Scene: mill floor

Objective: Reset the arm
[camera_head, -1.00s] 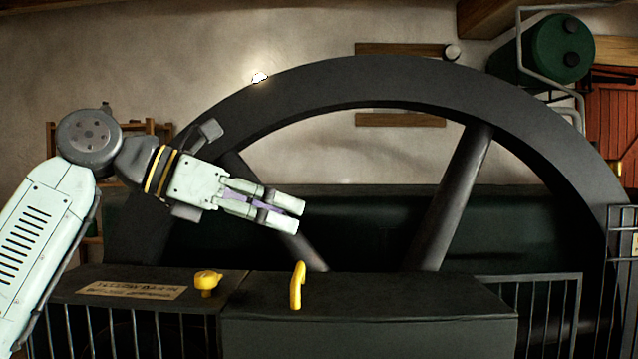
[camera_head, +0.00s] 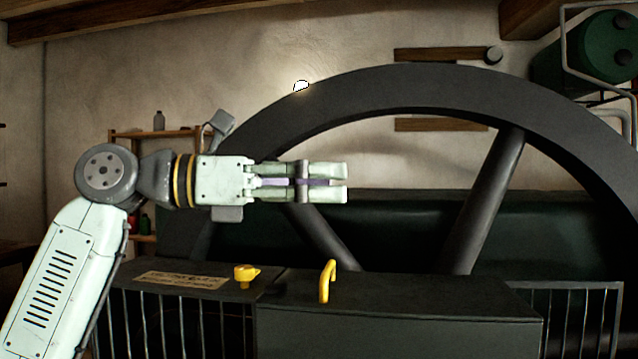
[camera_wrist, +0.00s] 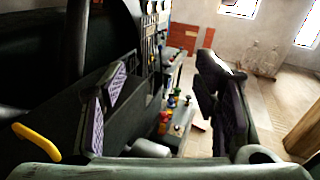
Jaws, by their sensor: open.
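My gripper (camera_head: 345,182) is at the end of my arm, stretched level to the right in the head view, in front of the big dark flywheel. In the wrist view its fingers (camera_wrist: 165,100) stand wide apart with nothing held between them. A yellow handle (camera_head: 327,282) rises from the dark cabinet below and apart from the gripper; it also shows at the lower left of the wrist view (camera_wrist: 37,142). A yellow knob (camera_head: 246,273) sits left of it, near a lettered plate.
The dark flywheel (camera_head: 400,82) fills the background. A dark cabinet (camera_head: 400,310) stands below my gripper, with barred railings (camera_head: 575,310) at its right. A wooden shelf (camera_head: 150,134) with a bottle is behind my arm. Open floor (camera_wrist: 270,98) shows at the right of the wrist view.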

